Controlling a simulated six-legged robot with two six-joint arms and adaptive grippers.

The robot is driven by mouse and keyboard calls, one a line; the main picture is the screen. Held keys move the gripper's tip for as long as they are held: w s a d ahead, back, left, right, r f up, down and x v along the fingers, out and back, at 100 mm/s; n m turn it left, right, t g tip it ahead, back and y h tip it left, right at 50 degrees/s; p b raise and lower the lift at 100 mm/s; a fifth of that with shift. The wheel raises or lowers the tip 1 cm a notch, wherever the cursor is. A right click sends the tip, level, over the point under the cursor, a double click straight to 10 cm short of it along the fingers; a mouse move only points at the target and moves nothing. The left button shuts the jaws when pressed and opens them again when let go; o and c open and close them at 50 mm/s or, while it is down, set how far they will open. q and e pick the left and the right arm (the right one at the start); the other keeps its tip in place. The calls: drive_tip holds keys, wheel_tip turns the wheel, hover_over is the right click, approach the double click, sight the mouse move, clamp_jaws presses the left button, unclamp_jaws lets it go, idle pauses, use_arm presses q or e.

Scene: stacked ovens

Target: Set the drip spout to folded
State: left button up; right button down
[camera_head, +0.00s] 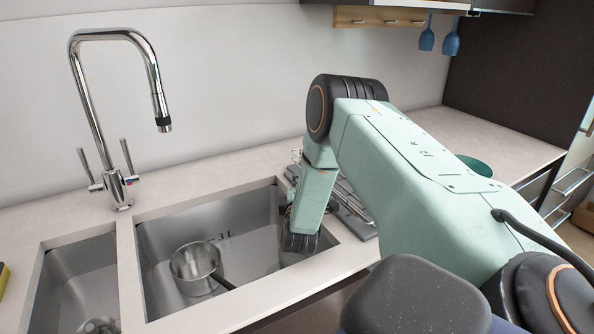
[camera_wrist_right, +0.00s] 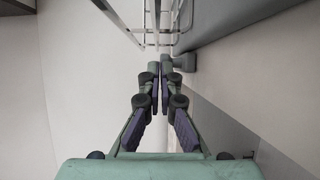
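The grey tray (camera_wrist_right: 235,25) of a dish rack lies along the upper right of the right wrist view. A short grey piece at its near end (camera_wrist_right: 184,62) looks like the drip spout; its exact pose is hard to tell. My right gripper (camera_wrist_right: 160,68) has its fingertips close together, right beside this piece. I cannot tell whether they touch it, and nothing shows clearly between them. In the head view the rack (camera_head: 350,207) stands right of the sink, partly hidden by my right arm. My left gripper is not in view.
Rack wires (camera_wrist_right: 165,15) stand just beyond the fingertips. A double sink (camera_head: 160,240) lies left of the rack, with a saucepan (camera_head: 196,268) in its right basin. A tall faucet (camera_head: 120,190) stands behind. A green dish (camera_head: 474,165) lies on the counter at right.

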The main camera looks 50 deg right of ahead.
wheel_tip(320, 180, up, 10)
drive_tip(key=shift+f, duration=0.2)
idle(0.5)
